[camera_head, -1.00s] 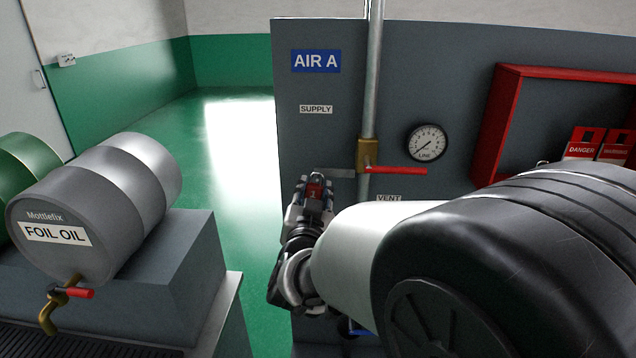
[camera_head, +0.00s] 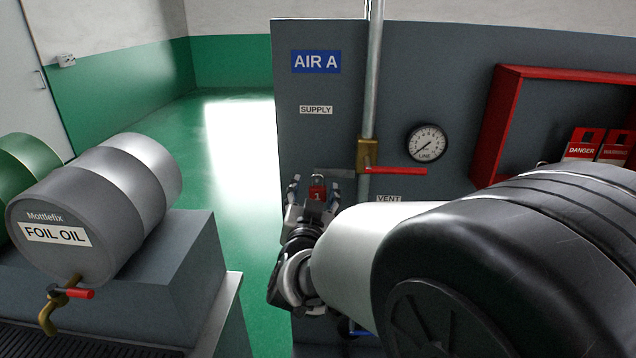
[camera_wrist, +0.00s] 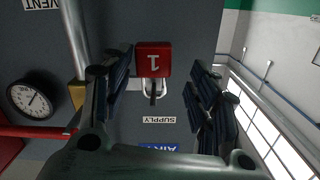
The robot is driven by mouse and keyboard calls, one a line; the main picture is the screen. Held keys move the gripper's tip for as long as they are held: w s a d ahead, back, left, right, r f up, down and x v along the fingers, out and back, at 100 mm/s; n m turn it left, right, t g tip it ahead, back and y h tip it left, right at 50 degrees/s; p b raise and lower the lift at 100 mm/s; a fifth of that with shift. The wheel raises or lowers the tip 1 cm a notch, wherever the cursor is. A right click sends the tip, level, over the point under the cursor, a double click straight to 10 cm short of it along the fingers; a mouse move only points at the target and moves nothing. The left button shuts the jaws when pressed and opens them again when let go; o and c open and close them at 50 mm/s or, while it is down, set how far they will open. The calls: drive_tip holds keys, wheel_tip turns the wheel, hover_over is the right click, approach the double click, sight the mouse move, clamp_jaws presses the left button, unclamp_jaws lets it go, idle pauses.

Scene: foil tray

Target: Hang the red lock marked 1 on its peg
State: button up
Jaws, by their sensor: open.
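The red lock marked 1 (camera_head: 317,194) is at the grey panel, below the SUPPLY label, with its number upright in the head view. In the wrist view, which is upside down, the lock (camera_wrist: 154,60) shows its shackle around a dark peg-like piece (camera_wrist: 152,91). The lock appears to hang there, though its exact seating is hard to see. My gripper (camera_head: 315,187) is open, with one finger on each side of the lock. In the wrist view a gap shows between the lock and each finger of my gripper (camera_wrist: 160,75).
A brass valve (camera_head: 368,155) with a red lever (camera_head: 400,170) sits on the vertical pipe just right of the lock. A gauge (camera_head: 427,143) and a red-framed box (camera_head: 494,125) are farther right. A FOIL OIL drum (camera_head: 100,205) lies at left. Open floor (camera_head: 240,150) lies between.

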drive_tip(key=shift+s, duration=0.1)
drive_tip(key=s, duration=1.2)
drive_tip(key=s+d+f+n+g, duration=0.1)
drive_tip(key=s+d+f+g, duration=0.2)
drive_tip(key=s+d+g, duration=0.3)
drive_tip(key=s+d+f+n+g, duration=0.1)
drive_tip(key=s+d+f+g, duration=0.3)
drive_tip(key=s+d, duration=0.7)
drive_tip(key=s+g, duration=0.2)
drive_tip(key=s, duration=0.4)
drive_tip(key=shift+s+d+n+g+y, duration=0.2)
drive_tip(key=shift+n+g+y, duration=0.1)
drive_tip(key=shift+n+g, duration=0.1)
